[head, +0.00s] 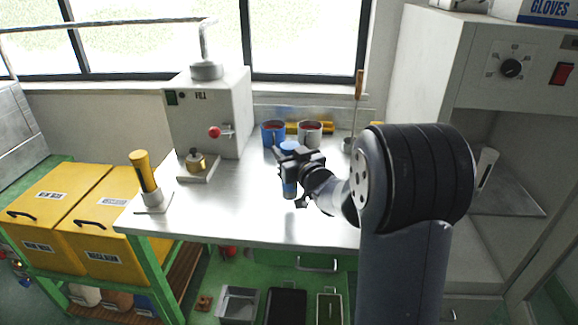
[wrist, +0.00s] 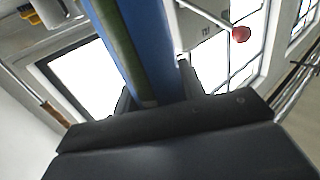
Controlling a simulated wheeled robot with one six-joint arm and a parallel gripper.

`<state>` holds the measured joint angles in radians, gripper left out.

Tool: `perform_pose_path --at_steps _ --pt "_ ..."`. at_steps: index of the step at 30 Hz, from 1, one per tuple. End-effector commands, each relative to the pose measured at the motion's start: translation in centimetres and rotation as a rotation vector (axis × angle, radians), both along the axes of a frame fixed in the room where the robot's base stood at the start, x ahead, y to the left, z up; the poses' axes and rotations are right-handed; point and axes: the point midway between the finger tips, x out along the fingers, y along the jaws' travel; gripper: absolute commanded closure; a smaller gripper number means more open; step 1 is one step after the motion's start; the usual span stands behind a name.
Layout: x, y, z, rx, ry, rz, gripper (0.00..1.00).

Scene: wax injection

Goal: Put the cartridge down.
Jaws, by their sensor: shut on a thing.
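The cartridge, a blue cylinder, is held upright in my gripper (head: 291,163). Its blue top (head: 289,146) shows above the jaws and its lower end (head: 290,188) shows below them. In the wrist view the blue body (wrist: 150,45), with a green stripe along one side, runs up between the fingers. My gripper is shut on it, and the jaws hide its middle. In the head view the cartridge appears over the shiny worktop (head: 240,205); whether its lower end touches the surface cannot be told.
A grey machine (head: 205,115) with a red-knobbed lever stands at the back left of the worktop. A yellow cylinder (head: 145,172) stands on a base at the left edge. Blue (head: 273,134) and grey (head: 309,134) cups stand behind my gripper. The front middle is clear.

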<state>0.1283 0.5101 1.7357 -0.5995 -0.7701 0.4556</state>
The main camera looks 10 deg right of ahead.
Motion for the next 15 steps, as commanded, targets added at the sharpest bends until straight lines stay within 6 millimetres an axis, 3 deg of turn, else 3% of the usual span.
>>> perform_pose_path --at_steps 8,15 --pt "0.0 0.0 -3.4 0.002 0.002 -0.001 1.0" --pt "0.0 0.0 -3.5 0.001 -0.004 -0.001 1.0"
